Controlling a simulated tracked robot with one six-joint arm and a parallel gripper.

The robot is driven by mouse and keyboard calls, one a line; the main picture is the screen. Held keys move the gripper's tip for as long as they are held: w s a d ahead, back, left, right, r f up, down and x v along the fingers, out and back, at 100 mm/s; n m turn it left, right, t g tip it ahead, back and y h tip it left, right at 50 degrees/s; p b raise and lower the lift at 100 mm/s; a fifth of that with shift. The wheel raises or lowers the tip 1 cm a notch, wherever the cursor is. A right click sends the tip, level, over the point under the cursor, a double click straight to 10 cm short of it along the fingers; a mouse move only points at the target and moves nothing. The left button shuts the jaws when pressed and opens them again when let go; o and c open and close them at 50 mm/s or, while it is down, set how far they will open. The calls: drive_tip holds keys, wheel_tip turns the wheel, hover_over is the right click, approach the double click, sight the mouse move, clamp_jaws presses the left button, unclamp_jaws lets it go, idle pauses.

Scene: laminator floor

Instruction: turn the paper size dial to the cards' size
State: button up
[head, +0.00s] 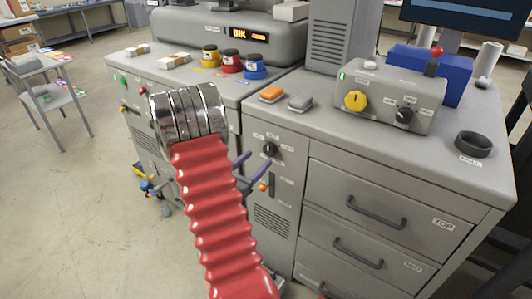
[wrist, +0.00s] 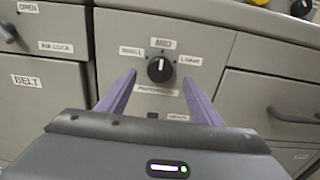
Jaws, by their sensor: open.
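The paper size dial (wrist: 159,69) is a round black knob on the grey cabinet front. Its white mark points up toward the middle label, which I read as MID; SMALL is on the left and LARGE on the right. The dial also shows in the head view (head: 269,149). My gripper (wrist: 159,76) is open, with its purple fingers on either side of the dial and below it in the picture. In the head view my gripper (head: 252,167) is partly hidden behind my red arm sleeve. The cards' size is not readable.
A lever slot (head: 271,186) lies just below the dial. Drawers with dark handles (head: 375,212) are to the right. A control box (head: 392,98) with yellow and black knobs stands on top. Ink pots (head: 231,62) and small stacks (head: 173,61) sit on the left counter.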

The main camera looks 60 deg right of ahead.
sight(269, 152)
drive_tip(key=d, duration=0.4)
drive_tip(key=s+d, duration=0.1)
drive_tip(key=d, duration=0.1)
drive_tip(key=shift+d, duration=0.3)
drive_tip(key=c, duration=1)
drive_tip(key=shift+c, duration=0.2)
drive_tip(key=shift+s+m, duration=0.1)
drive_tip(key=shift+m, duration=0.3)
drive_tip(key=m, duration=0.5)
drive_tip(key=shift+s, duration=0.1)
drive_tip(key=m, duration=0.6)
drive_tip(key=shift+s+a+f, duration=0.1)
drive_tip(key=shift+s+f, duration=0.05)
drive_tip(key=shift+f, duration=0.05)
